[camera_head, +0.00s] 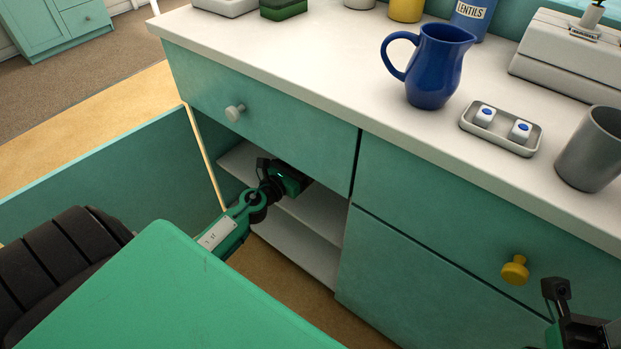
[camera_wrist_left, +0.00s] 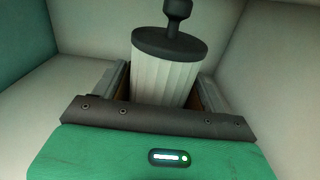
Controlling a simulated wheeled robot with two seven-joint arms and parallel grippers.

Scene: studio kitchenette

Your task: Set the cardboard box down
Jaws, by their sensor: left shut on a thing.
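My left gripper (camera_head: 286,182) reaches into the open lower cabinet in the head view, close to the inner shelf. In the left wrist view it is shut on a pale ribbed canister (camera_wrist_left: 165,75) with a dark round lid and knob. Narrow brown strips show between this body and both fingers; I cannot tell whether they are finger pads or cardboard. No clear cardboard box shows in either view. The canister's lower part is hidden by my gripper, and I cannot tell whether it touches the shelf. My right gripper (camera_head: 558,300) is partly in view at the lower right.
The cabinet shelf (camera_head: 312,216) is under the teal drawer, with the open door (camera_head: 120,185) to the left. On the pale counter (camera_head: 310,70) above stand a blue pitcher (camera_head: 435,68), a small tray (camera_head: 474,128) and a grey cup (camera_head: 592,150).

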